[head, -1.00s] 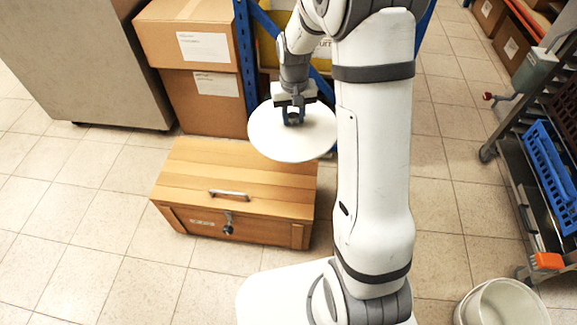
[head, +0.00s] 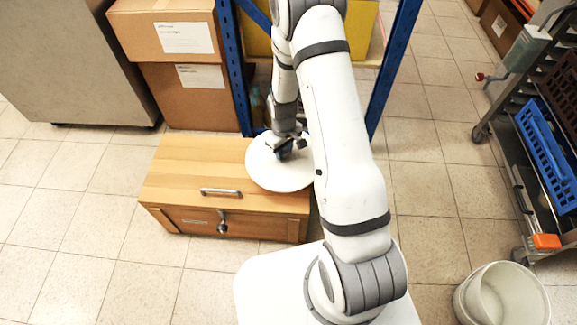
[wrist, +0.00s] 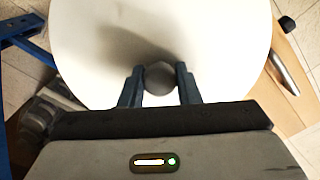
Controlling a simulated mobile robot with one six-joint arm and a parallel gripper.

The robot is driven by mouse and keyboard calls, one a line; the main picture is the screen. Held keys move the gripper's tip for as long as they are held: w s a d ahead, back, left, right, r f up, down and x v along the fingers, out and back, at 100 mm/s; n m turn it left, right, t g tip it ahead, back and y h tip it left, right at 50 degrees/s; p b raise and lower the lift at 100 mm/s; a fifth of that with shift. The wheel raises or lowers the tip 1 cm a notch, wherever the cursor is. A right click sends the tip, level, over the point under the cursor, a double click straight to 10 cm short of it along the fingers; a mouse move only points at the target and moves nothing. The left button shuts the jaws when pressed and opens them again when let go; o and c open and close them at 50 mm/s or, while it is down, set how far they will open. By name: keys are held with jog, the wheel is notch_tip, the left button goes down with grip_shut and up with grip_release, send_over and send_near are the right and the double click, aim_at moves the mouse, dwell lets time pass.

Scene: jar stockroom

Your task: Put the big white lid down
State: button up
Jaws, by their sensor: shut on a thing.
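The big white lid (head: 268,172) is a round white disc over the right part of the wooden chest (head: 165,184). It also shows in the wrist view (wrist: 215,40), with a grey knob (wrist: 159,78) at its middle. My gripper (head: 284,153) is above the lid, its two blue fingers (wrist: 160,88) shut on the knob. The lid looks level and low over the chest top; I cannot tell whether it touches. Part of the lid's right side is hidden behind my arm in the head view.
The chest has a metal handle (head: 221,192) and a latch (head: 222,226) at its front. Cardboard boxes (head: 184,92) and a blue rack post (head: 234,75) stand behind it. A white bucket (head: 500,300) is at lower right, and a trolley with a blue crate (head: 550,155) stands at right.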

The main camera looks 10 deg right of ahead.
aim_at(284, 162)
notch_tip(284, 162, down, 7)
jog(key=shift+b, duration=0.95)
jog(key=shift+r, duration=0.1)
jog(key=o, duration=0.5)
jog(key=shift+f, duration=0.2)
jog(key=o, duration=0.5)
jog(key=shift+r, duration=0.1)
